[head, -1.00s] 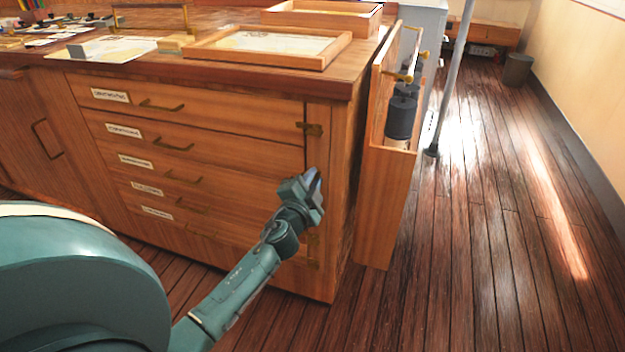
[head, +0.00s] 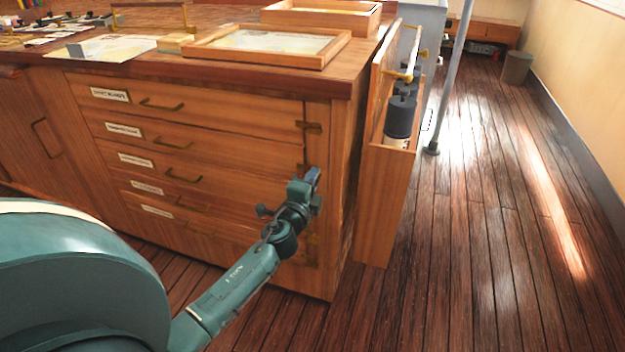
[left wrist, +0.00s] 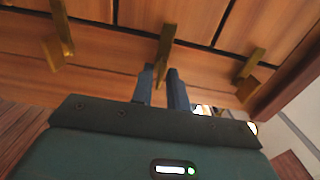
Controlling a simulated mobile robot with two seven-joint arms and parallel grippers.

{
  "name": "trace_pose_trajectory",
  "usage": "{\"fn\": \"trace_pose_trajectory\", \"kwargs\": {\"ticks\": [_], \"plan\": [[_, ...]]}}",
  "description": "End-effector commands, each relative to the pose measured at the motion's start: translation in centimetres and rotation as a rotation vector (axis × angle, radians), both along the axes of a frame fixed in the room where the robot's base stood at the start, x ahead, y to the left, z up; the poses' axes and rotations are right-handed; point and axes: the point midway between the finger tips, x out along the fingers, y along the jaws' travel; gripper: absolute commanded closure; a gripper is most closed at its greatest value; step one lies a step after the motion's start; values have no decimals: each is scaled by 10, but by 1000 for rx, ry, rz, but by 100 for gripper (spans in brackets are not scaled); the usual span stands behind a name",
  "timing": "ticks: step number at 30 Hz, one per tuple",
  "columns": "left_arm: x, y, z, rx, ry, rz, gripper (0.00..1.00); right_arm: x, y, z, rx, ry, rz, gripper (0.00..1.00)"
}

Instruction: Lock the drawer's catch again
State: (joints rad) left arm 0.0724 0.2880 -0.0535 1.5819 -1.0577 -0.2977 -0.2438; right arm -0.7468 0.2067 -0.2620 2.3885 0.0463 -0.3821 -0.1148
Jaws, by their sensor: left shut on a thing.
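The wooden drawer chest (head: 215,150) has several labelled drawers with brass handles, and all look shut. Brass catches sit along the right edge of its front; an upper catch (head: 312,127) is plain to see in the head view. My left gripper (head: 311,177) is at the chest front, below that upper catch. My right gripper is not in view.
Other brass catches stand on both sides of the fingers, one at left (left wrist: 62,28) and one at right (left wrist: 250,68). A wooden rack (head: 385,200) stands at the chest's right side. A framed tray (head: 268,43) lies on top. The floor (head: 480,260) at right is clear.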

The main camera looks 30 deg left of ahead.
Motion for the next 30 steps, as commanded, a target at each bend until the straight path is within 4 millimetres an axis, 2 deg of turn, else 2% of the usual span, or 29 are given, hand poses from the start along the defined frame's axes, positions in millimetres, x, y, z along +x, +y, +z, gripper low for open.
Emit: {"fn": "trace_pose_trajectory", "kwargs": {"ticks": [11, 12, 15, 23, 26, 30], "plan": [[-1, 0, -2, 4, 4, 0, 100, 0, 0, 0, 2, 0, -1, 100], [-1, 0, -2, 3, 4, 0, 81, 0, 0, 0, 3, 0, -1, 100], [-1, 0, -1, 3, 4, 0, 73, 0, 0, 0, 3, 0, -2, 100], [-2, -1, -1, 3, 2, 0, 73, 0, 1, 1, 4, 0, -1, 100], [-10, -3, -1, 2, 4, -1, 73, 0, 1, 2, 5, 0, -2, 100], [-35, -9, -2, 1, 4, 0, 73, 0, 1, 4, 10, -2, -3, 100]]}}
